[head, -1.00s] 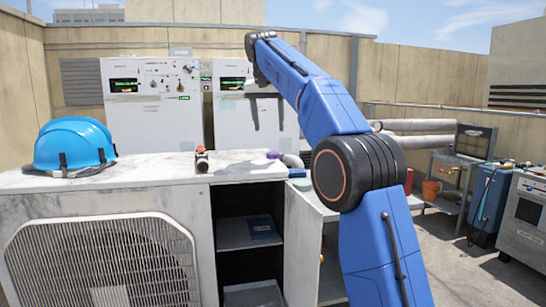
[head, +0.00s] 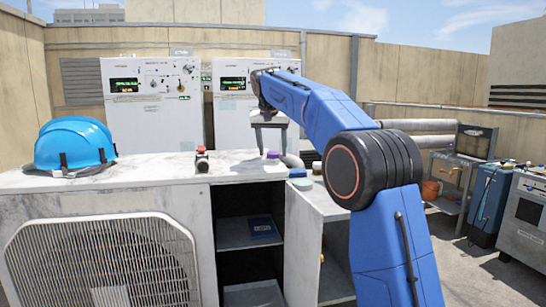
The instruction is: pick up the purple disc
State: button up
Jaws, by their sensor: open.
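The purple disc (head: 273,155) is a small, short round piece lying on the marble-like top of the condenser unit (head: 150,177), near its right end. My gripper (head: 270,148) points downward with its fingers apart and empty. In the picture its fingertips are just above the disc, one to each side; how far they are from it in depth I cannot tell. Part of the disc's surroundings is hidden by my arm.
A grey rounded piece (head: 292,160) lies just right of the disc, with a teal block (head: 298,172) nearby. A small red-and-black item (head: 202,159) stands to the left. Panelled white cabinets (head: 155,105) stand behind.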

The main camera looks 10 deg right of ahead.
jog(key=c, duration=1.1)
